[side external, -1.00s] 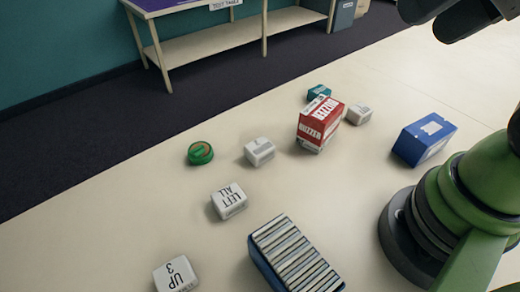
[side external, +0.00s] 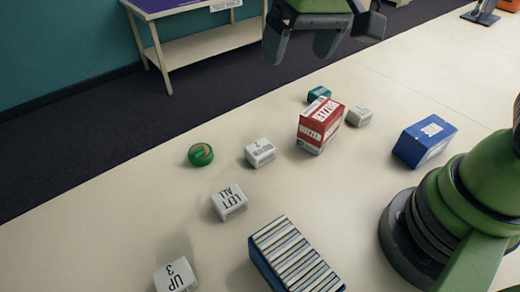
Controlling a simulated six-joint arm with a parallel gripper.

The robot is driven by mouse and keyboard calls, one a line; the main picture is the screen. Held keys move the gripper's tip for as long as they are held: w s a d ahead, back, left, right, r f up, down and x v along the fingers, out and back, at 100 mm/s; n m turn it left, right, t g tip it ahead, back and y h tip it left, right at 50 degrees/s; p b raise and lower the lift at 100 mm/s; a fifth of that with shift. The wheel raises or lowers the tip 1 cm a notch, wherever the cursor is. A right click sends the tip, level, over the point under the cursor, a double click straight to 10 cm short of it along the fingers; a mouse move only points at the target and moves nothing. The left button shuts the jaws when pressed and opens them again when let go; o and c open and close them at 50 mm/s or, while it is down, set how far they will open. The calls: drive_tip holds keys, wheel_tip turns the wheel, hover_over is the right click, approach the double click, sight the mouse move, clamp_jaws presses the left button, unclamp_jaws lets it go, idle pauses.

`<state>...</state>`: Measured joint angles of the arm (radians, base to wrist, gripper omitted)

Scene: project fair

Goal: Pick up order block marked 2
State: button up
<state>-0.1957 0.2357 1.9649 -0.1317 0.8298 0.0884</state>
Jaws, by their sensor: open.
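A small white block (side external: 260,153) lies on the pale table near the middle of the side external view. Its top carries upside-down print that looks like a 2 with a line of small text. My gripper (side external: 322,38) is at the top of the view, open and empty, high above the table and beyond the block. Its fingers point down and nothing is between them.
A red buzzer box (side external: 320,126) stands right of the block, with a white block (side external: 359,116) and a teal block (side external: 318,94) behind. A green round item (side external: 201,154), LEFT ALL block (side external: 229,202), UP 3 block (side external: 176,275), blue card box (side external: 292,254) and blue box (side external: 424,140) surround it.

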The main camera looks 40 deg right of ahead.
drive_tip(key=w+a+f+n+g+h, duration=0.1)
drive_tip(key=w+a+f+g, duration=0.2)
drive_tip(key=f, duration=0.7)
hover_over(262, 150)
drive_tip(key=shift+n, duration=0.3)
wheel_tip(262, 150, down, 7)
drive_tip(key=shift+f, duration=0.1)
wheel_tip(262, 150, down, 6)
drive_tip(key=shift+r, duration=0.1)
drive_tip(key=c, duration=1)
